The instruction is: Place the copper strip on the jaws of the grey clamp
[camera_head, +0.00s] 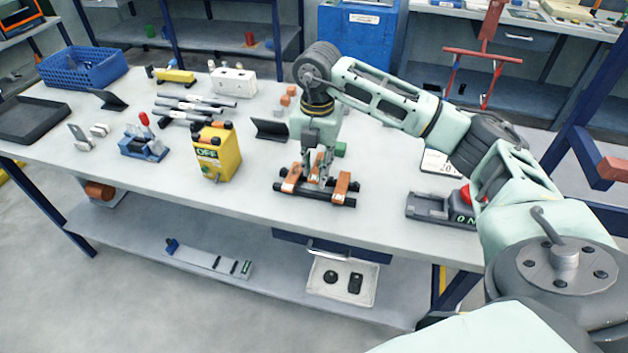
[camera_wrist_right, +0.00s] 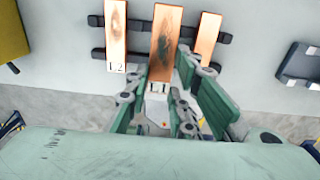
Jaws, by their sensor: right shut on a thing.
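Several copper strips lie across a black two-rail rack (camera_head: 312,196) on the table; the left strip (camera_head: 291,178) and the right strip (camera_head: 341,188) flank the middle one. In the wrist view the middle copper strip (camera_wrist_right: 164,45) stands between the fingers, above a label L1; the left strip has label L2. My right gripper (camera_head: 318,178) points down at the rack and is shut on the middle strip; it also shows in the wrist view (camera_wrist_right: 160,80). A small grey device with pale blocks (camera_head: 78,136) lies at the left; I cannot tell whether it is the grey clamp. My left gripper is out of view.
A blue-based device with a red-knobbed lever (camera_head: 143,146) and a yellow box marked OFF (camera_head: 215,155) stand left of the rack. A dark tilted plate (camera_head: 270,130) stands behind it. A dark box with a red button (camera_head: 440,206) is to the right. The table's front strip is clear.

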